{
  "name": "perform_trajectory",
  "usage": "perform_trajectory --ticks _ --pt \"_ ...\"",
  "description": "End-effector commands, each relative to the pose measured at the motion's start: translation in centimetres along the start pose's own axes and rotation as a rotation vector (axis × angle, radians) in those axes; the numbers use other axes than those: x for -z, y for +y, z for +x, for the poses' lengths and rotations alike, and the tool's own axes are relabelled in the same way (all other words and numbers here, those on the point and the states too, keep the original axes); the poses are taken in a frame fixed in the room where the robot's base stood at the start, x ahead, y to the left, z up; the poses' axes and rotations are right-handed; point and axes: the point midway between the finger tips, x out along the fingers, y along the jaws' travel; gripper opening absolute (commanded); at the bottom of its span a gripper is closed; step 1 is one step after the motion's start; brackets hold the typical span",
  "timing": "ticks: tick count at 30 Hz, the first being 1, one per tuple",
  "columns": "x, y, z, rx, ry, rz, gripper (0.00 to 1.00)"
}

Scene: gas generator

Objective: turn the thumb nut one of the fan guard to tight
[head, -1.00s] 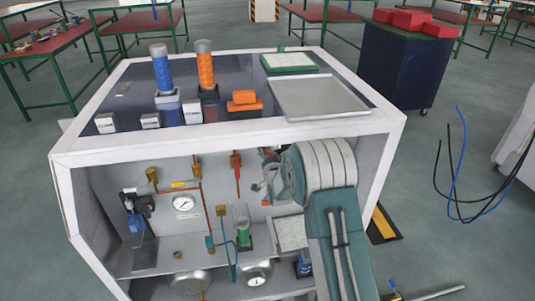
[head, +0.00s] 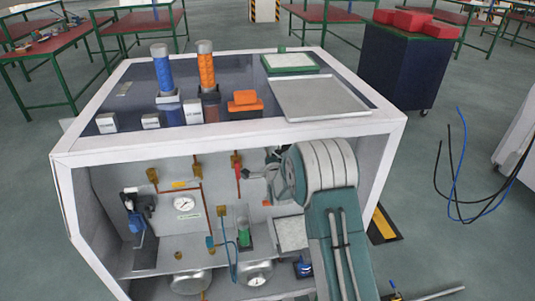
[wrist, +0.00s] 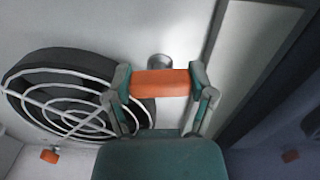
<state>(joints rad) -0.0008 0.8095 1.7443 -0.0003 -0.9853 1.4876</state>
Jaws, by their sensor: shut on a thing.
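In the wrist view, my gripper (wrist: 160,85) has its two teal-grey fingers closed on the ends of an orange bar-shaped thumb nut (wrist: 160,82). The round fan guard (wrist: 70,98), pale wire rings over a dark fan, is left of the gripper and partly hidden by the left finger. A second orange nut (wrist: 50,155) sits below the guard at lower left. In the head view, my gripper (head: 268,174) is inside the upper right of the open white cabinet, partly hidden by my arm.
The white cabinet frame (head: 230,135) surrounds the opening. Pipes, a gauge (head: 184,203) and a green-based part (head: 244,236) stand left of my gripper. A metal tray (head: 320,98) lies on top. In the wrist view, a pale panel (wrist: 255,60) rises on the right.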

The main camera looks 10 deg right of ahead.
Motion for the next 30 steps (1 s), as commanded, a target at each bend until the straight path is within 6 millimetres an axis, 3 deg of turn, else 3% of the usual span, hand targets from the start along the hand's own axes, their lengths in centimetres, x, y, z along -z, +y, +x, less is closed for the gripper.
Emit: perform_trajectory --ticks 23,24,25,30 --pt "0.33 0.41 -0.06 -0.009 0.006 0.102 0.23" --pt "0.33 0.42 -0.07 -0.009 0.006 0.102 0.89" --pt "0.33 0.43 -0.07 -0.009 0.006 0.102 1.0" --pt "0.2 0.26 -0.09 -0.006 0.004 0.101 1.0"
